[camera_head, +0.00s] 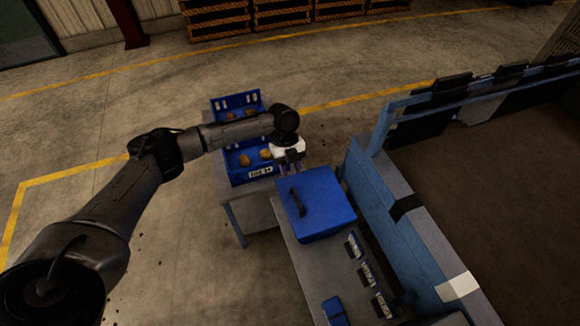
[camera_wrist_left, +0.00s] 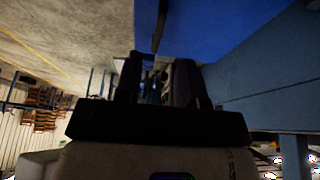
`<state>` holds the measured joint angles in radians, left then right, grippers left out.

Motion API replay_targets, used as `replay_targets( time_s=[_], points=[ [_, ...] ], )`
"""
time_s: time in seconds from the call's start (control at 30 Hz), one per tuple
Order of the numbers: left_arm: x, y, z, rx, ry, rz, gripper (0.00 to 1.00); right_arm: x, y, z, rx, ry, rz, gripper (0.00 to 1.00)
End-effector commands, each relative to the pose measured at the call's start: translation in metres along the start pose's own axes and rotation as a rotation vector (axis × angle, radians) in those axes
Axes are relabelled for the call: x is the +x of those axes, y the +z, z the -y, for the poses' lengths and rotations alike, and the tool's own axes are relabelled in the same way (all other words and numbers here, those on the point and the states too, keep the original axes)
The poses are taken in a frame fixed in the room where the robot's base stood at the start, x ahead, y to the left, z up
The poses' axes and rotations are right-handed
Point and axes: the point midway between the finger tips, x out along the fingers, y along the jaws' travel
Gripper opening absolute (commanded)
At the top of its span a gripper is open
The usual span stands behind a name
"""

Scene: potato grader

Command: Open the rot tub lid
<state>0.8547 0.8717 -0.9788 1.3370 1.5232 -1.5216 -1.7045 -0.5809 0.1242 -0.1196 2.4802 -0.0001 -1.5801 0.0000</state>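The rot tub appears to be the blue box on the bench, and its blue lid (camera_head: 325,197) lies shut on top. A dark bar handle (camera_head: 297,202) runs along the lid's left side. My left gripper (camera_head: 291,168) is at the tub's far edge, pointing down, apart from the handle. In the left wrist view the two dark fingers of the left gripper (camera_wrist_left: 158,82) stand apart with a gap between them. A large blue surface of the tub (camera_wrist_left: 225,28) fills the top of that view. Whether a finger touches the lid cannot be told. My right gripper is in neither view.
A blue crate (camera_head: 237,178) with several potatoes stands left of the tub, partly hidden by my left arm. Small labelled units (camera_head: 367,275) and a small blue item (camera_head: 335,311) lie on the bench. A blue-framed conveyor (camera_head: 410,245) borders the right. Floor on the left is clear.

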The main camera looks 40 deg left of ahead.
Motion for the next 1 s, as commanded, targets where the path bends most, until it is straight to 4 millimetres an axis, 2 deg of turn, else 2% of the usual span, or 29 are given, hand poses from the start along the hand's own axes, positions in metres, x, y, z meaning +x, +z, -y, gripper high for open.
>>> replay_targets(
  time_s=[0.37, 0.7, 1.0],
  points=[
    [0.027, 0.002, 0.000, -0.003, 0.000, 0.001, 0.36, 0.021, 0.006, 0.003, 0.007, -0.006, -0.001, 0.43],
    [0.060, 0.002, -0.001, -0.004, 0.000, 0.001, 0.36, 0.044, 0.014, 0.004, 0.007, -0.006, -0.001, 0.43],
    [0.085, 0.000, 0.000, -0.003, 0.001, 0.000, 0.36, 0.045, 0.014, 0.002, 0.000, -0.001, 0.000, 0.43]
  ],
)
